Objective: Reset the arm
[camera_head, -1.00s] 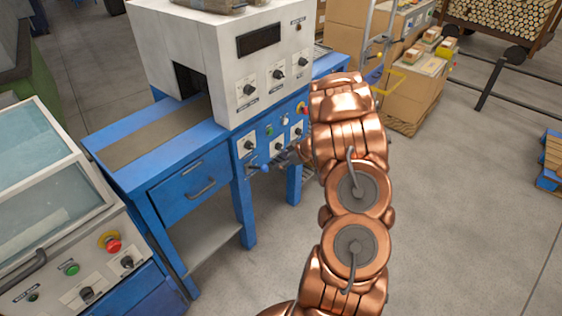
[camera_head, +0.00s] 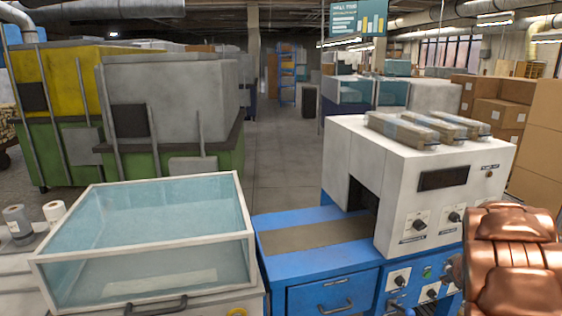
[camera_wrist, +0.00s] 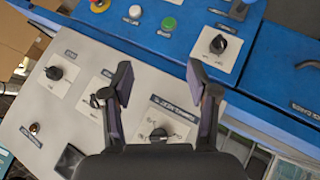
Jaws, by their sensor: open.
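My gripper (camera_wrist: 161,95) is open in the wrist view, its two dark fingers apart with nothing between them. Beyond the fingers is the white control face of a machine (camera_wrist: 80,100) with black knobs, and one knob (camera_wrist: 158,135) shows low between the fingers. In the head view my copper arm (camera_head: 512,262) shows at the lower right, in front of the right part of the white and blue machine (camera_head: 350,160). The gripper itself is out of the head view.
A glass-topped case (camera_head: 150,235) stands at the lower left. Wrapped packs (camera_head: 415,130) lie on the machine. Green and yellow bins (camera_head: 70,95) stand behind at left, cardboard boxes (camera_head: 500,115) at right. An open aisle (camera_head: 280,155) runs down the middle.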

